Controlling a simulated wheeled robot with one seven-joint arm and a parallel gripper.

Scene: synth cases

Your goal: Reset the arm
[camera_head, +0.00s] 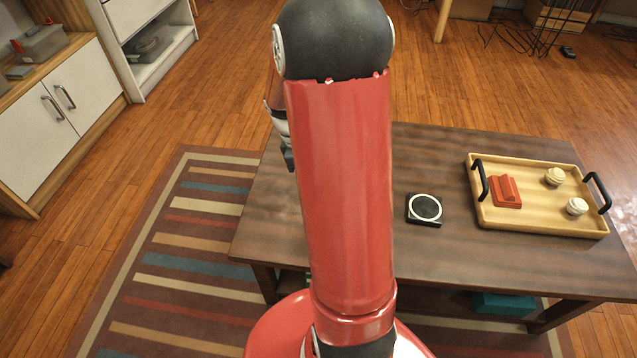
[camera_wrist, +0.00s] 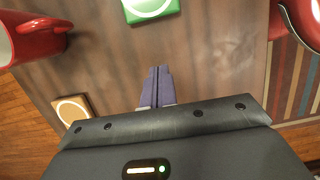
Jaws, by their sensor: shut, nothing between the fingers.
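My gripper (camera_wrist: 158,76) points down over the dark wooden table in the wrist view. Its two purple fingers are together with nothing between them. In the head view my raised red arm fills the middle, and only a small dark part of the gripper end shows at its left side. The arm hides part of the table (camera_head: 450,262).
A wooden tray (camera_head: 535,222) with black handles holds a red block (camera_head: 506,191) and two cream round things. A black square with a white ring (camera_head: 424,209) lies left of it. The wrist view shows a red mug (camera_wrist: 38,42), a green-and-white piece (camera_wrist: 150,9) and a tan coaster (camera_wrist: 61,107).

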